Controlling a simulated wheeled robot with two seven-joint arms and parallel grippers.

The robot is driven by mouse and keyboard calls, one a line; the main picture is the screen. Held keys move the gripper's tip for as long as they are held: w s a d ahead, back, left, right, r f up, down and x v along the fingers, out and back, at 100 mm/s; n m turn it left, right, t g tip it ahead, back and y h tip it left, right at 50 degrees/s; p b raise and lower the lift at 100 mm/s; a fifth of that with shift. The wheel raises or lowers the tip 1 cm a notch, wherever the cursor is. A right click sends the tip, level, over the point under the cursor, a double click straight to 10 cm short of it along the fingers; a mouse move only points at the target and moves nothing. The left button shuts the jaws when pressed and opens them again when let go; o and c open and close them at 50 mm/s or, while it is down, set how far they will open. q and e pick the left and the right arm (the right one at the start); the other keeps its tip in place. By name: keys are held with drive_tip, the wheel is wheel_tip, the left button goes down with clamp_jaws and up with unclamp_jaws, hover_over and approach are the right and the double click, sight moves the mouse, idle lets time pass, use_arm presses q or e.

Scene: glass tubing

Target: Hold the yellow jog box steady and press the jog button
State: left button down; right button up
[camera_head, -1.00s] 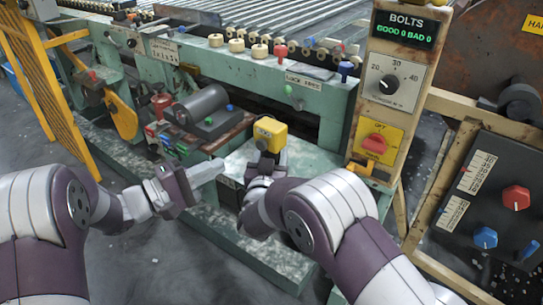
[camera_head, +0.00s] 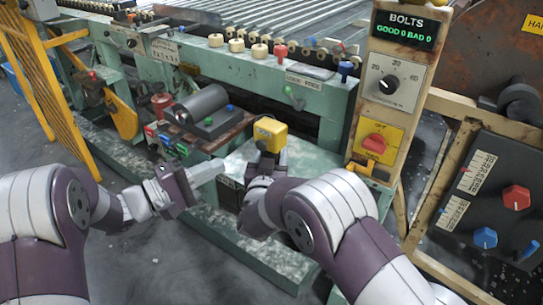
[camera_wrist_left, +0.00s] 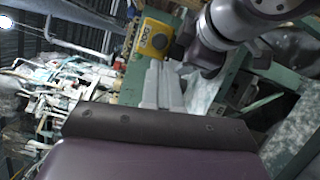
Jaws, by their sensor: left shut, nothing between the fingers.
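The yellow jog box (camera_head: 270,134) is in the middle of the head view, upright above the pale green machine bed, at the end of my right arm. My right gripper (camera_head: 268,160) is at its lower side; its fingers are largely hidden by its own wrist, so I cannot tell how they grip. My left gripper (camera_head: 222,166) is shut and empty, its fingertips to the left of the box and apart from it. The left wrist view shows the box (camera_wrist_left: 154,38) beyond my left fingers (camera_wrist_left: 163,62), with a dark round button on its face.
A grey motor (camera_head: 202,103) and small coloured buttons (camera_head: 166,142) are behind my left gripper. A post with a dial and a red switch (camera_head: 374,144) stands to the right of the box. A yellow guard (camera_head: 38,85) is at the far left. The green bed (camera_head: 305,165) has clear room.

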sight(262, 145)
idle(0.3)
use_arm(q)
drive_tip(key=s+m+h, duration=0.1)
drive_tip(key=m, duration=0.1)
drive_tip(key=s+d+m+g+h, duration=0.1)
drive_tip(key=m+h, duration=0.1)
drive_tip(key=s+m+g+h, duration=0.1)
drive_tip(key=s+m+h, duration=0.1)
drive_tip(key=m, duration=0.1)
drive_tip(key=shift+d+r, duration=0.15)
drive_tip(key=shift+d, duration=0.25)
drive_tip(key=w+d, duration=0.5)
drive_tip(key=w, duration=0.2)
drive_tip(key=shift+w+d, duration=0.2)
idle(1.6)
drive_tip(key=shift+w+d, duration=0.15)
drive_tip(key=shift+w, duration=0.1)
